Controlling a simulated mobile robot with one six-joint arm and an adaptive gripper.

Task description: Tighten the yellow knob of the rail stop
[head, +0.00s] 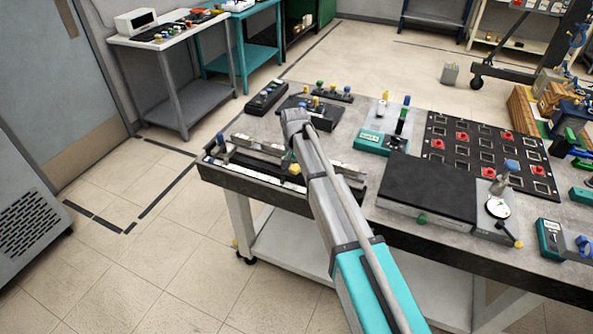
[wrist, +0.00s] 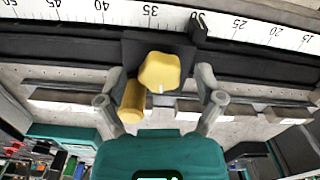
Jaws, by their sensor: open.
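The yellow knob (wrist: 160,72) sits on the dark block of the rail stop (wrist: 142,50) in the wrist view, in front of the white ruler scale (wrist: 120,12). A second yellow cylindrical part (wrist: 132,102) shows just below and left of it. My gripper (wrist: 160,85) is open, with one finger on each side of the knob and a gap to both. In the head view the yellow knob (head: 294,169) shows small on the rail at the table's left end. My arm hides part of the rail there, and my fingers are hard to make out.
The grey table (head: 340,127) holds a black box (head: 430,187), a dark panel with red pieces (head: 485,150), and a teal device (head: 372,141) to the right of my arm. Black trays with knobs (head: 310,110) stand behind the rail. Floor is clear at left.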

